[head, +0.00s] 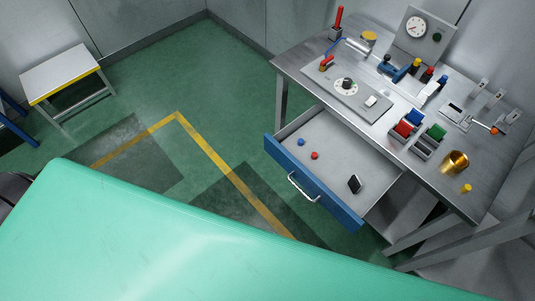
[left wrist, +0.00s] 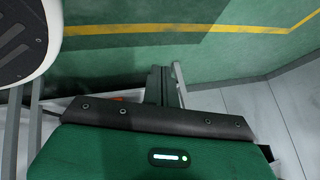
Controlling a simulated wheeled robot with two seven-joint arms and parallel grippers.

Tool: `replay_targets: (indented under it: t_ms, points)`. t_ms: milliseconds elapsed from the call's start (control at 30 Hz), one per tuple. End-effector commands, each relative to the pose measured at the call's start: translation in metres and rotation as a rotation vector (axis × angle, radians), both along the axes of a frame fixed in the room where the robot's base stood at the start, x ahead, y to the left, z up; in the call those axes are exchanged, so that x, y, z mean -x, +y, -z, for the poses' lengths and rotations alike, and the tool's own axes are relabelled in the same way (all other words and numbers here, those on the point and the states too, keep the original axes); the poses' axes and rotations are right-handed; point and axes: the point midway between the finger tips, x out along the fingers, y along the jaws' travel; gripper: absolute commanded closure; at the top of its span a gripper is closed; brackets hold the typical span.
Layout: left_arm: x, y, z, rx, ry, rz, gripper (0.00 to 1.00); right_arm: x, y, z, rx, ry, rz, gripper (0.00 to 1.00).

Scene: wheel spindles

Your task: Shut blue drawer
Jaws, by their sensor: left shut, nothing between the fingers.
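The blue drawer (head: 310,186) of the grey workbench stands pulled out in the head view, its blue front well clear of the bench. A silver bar handle (head: 301,188) is on its front. Inside lie a small blue piece (head: 301,142), a red piece (head: 314,155) and a dark block (head: 354,184). My left gripper (left wrist: 164,84) shows only in the left wrist view, its dark fingers shut and empty. Its distance to the drawer cannot be told. My right gripper is in neither view.
The workbench top (head: 310,60) carries a dial panel (head: 415,33), small bins (head: 408,127) and a brass cup (head: 455,162). A small white-topped table (head: 58,72) stands at the left. Green floor with a yellow line (head: 215,160) lies open before the drawer.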

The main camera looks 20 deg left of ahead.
Motion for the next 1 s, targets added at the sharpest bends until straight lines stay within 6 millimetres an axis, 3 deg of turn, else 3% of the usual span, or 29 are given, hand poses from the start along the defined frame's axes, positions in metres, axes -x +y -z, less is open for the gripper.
replay_targets:
  t_ms: [33,100,200,400,600,700,833,1000]
  points:
    - [-0.029,0.003,-0.01,-0.029,-0.099,0.059,1.0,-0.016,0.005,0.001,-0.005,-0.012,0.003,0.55]
    - [-0.065,0.005,-0.037,-0.079,-0.232,0.147,1.0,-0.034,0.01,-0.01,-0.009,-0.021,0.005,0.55]
    - [-0.107,0.005,-0.082,-0.16,-0.415,0.272,1.0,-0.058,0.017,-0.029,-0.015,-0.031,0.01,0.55]
    - [-0.16,-0.003,-0.182,-0.364,-0.756,0.529,1.0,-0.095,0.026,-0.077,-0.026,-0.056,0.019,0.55]
    - [-0.173,-0.019,-0.265,-0.581,-1.003,0.76,1.0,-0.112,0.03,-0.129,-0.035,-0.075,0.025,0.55]
    - [-0.171,-0.026,-0.291,-0.655,-1.073,0.834,1.0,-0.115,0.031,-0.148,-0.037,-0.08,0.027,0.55]
    - [-0.169,-0.031,-0.307,-0.705,-1.114,0.884,1.0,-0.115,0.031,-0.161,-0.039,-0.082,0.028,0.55]
    - [-0.179,-0.037,-0.313,-0.714,-1.124,0.891,1.0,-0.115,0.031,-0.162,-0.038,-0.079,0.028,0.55]
